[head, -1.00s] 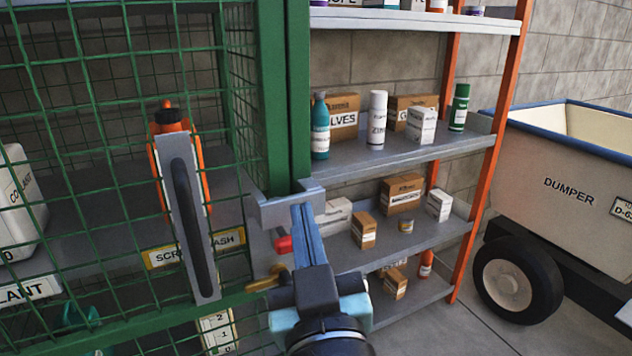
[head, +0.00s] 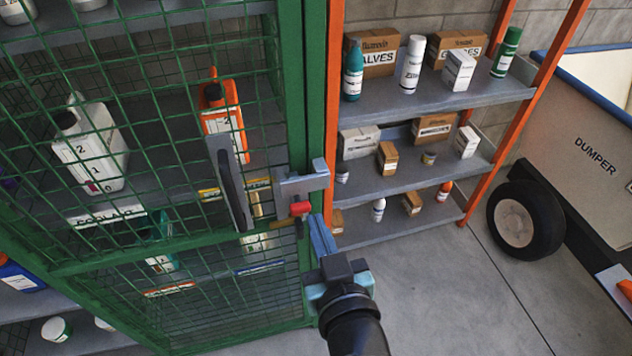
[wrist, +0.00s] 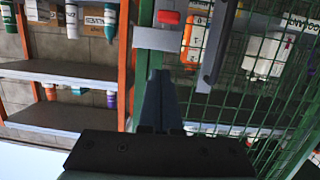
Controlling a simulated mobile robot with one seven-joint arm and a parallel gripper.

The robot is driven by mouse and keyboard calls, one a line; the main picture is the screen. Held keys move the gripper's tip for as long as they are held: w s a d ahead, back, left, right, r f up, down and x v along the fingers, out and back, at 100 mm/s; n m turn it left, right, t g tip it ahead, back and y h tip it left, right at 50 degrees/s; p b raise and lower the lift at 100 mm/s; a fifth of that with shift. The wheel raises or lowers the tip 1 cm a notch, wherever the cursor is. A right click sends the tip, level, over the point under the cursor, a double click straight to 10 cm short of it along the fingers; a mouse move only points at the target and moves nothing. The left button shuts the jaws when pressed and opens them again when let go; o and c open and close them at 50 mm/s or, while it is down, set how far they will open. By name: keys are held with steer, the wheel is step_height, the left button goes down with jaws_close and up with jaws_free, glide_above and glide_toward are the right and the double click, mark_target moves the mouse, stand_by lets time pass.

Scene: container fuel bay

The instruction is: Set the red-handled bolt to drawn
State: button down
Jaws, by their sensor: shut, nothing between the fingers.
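The bolt's red handle (head: 300,208) sits on a grey latch bracket (head: 290,186) at the right edge of the green mesh cage door. The handle also shows in the wrist view (wrist: 168,17), at the top. My gripper (head: 317,222) is shut and empty, just below and to the right of the red handle in the head view. In the wrist view its blue-grey fingers (wrist: 160,80) point up toward the bracket, with a gap between their tips and the red handle. How far the bolt is slid cannot be told.
A long grey door handle (head: 230,183) stands left of the bolt. The green mesh (head: 60,230) fronts shelves with jugs. An orange-framed shelf rack (head: 430,105) with boxes and bottles stands to the right, beside a dumper (head: 595,150). The floor (head: 450,300) in front is clear.

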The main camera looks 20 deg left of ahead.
steer(key=shift+s+d+r+g+p, duration=0.25)
steer(key=shift+s+r+g+p, duration=0.15)
steer(key=shift+s+p, duration=0.4)
steer(key=shift+w, duration=0.15)
steer(key=p, duration=0.3)
glide_above(302, 211)
steer(key=s+d, duration=0.1)
steer(key=s, duration=0.1)
step_height(302, 211, down, 2)
steer(key=f, duration=0.3)
steer(key=shift+w+a+f, duration=0.1)
steer(key=shift+w+f, duration=0.1)
steer(key=shift+f, duration=0.6)
steer(key=shift+f, duration=0.1)
